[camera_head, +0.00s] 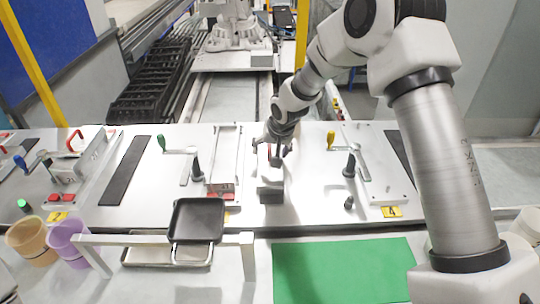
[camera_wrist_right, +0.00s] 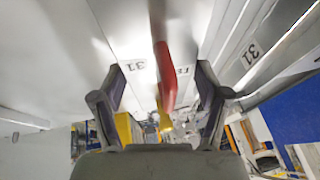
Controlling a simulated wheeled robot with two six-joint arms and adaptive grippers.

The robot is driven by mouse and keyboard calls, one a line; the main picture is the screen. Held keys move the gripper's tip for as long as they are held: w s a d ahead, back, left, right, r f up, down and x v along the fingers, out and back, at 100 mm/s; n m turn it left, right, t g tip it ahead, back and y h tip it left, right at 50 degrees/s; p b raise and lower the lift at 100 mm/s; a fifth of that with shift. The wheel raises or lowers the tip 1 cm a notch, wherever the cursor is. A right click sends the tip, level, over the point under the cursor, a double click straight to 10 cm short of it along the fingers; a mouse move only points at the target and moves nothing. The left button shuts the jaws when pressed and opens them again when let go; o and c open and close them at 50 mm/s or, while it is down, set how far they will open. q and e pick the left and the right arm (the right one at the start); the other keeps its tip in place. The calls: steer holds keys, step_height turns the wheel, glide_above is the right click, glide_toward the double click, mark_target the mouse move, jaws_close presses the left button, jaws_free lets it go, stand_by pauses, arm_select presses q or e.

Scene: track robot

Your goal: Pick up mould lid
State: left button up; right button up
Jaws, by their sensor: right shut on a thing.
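My right gripper (camera_head: 274,150) is over the middle of the white work table, beside a long metal fixture. A thin red handle (camera_wrist_right: 165,75) stands between its two fingers in the right wrist view. I take this as the handle of the mould lid, and the gripper is shut on it. My left gripper is not in view.
Fixtures with a green-handled clamp (camera_head: 162,143) and a yellow-handled clamp (camera_head: 331,140) flank the gripper. A dark block (camera_head: 271,193) is just in front. A black tray (camera_head: 197,220), cups (camera_head: 30,241) and a green mat (camera_head: 343,272) lie nearer.

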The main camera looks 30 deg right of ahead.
mark_target(268, 165)
steer(key=shift+w+r+b, duration=0.15)
steer(key=shift+r+b, duration=0.1)
steer(key=shift+b, duration=0.05)
steer(key=shift+r+b, duration=0.3)
steer(key=shift+r, duration=0.85)
steer(key=shift+s+a+r+b, duration=0.1)
steer(key=shift+s+r+b, duration=0.05)
steer(key=shift+s+b, duration=0.2)
steer(key=s+a+b, duration=0.1)
steer(key=s, duration=0.1)
steer(key=s+a+b, duration=0.1)
steer(key=s, duration=0.1)
steer(key=s+a+b, duration=0.1)
steer(key=s, duration=0.1)
steer(key=shift+r, duration=0.15)
steer(key=s+a, duration=0.1)
steer(key=s, duration=0.1)
steer(key=s+a+r, duration=0.1)
steer(key=s, duration=0.1)
steer(key=s+a+b, duration=0.1)
steer(key=s, duration=0.2)
steer(key=shift+a+r, duration=0.2)
steer(key=shift+s+a, duration=0.2)
steer(key=shift+s, duration=0.2)
